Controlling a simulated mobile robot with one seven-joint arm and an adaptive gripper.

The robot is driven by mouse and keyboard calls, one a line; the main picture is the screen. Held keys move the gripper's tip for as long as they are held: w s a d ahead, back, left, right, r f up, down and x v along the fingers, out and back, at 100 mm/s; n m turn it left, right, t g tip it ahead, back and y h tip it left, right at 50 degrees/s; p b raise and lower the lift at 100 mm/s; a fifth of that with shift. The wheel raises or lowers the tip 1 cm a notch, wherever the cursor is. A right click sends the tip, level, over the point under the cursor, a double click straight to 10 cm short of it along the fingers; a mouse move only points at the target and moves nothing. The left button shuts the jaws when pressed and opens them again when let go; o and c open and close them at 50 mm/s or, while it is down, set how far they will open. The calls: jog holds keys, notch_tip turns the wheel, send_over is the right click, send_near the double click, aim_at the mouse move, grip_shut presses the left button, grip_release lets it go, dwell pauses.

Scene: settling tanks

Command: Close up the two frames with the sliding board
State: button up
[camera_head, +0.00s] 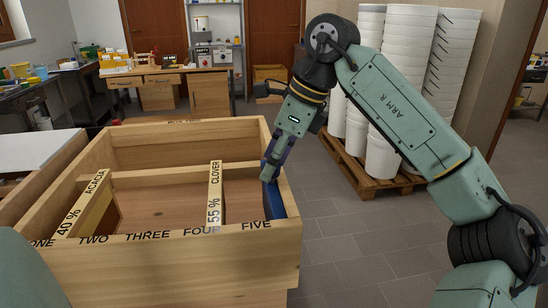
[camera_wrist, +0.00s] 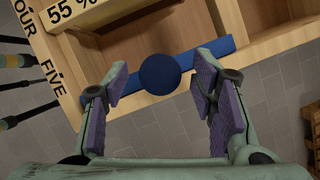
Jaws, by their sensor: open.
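A large open wooden box (camera_head: 180,262) has slot names ONE to FIVE along its front edge. One frame, marked 40 % ACACIA (camera_head: 85,204), lies across the box near TWO. The other, marked 55 % CLOVER (camera_head: 214,190), lies across it near FOUR; its end also shows in the wrist view (camera_wrist: 68,12). The blue sliding board (camera_head: 273,203) lies across the right end of the box, past FIVE. In the wrist view its round blue knob (camera_wrist: 160,74) is ahead of and between my fingers. My gripper (camera_head: 268,174) is open; its purple pads (camera_wrist: 165,98) appear apart from the knob.
A wide gap lies between the two frames. Stacks of white buckets (camera_head: 381,150) stand on a wooden pallet (camera_head: 372,182) to the right. A workbench (camera_head: 165,76) stands behind the box. Tiled floor (camera_head: 335,240) is free right of the box.

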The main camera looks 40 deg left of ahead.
grip_shut()
dwell(0.7)
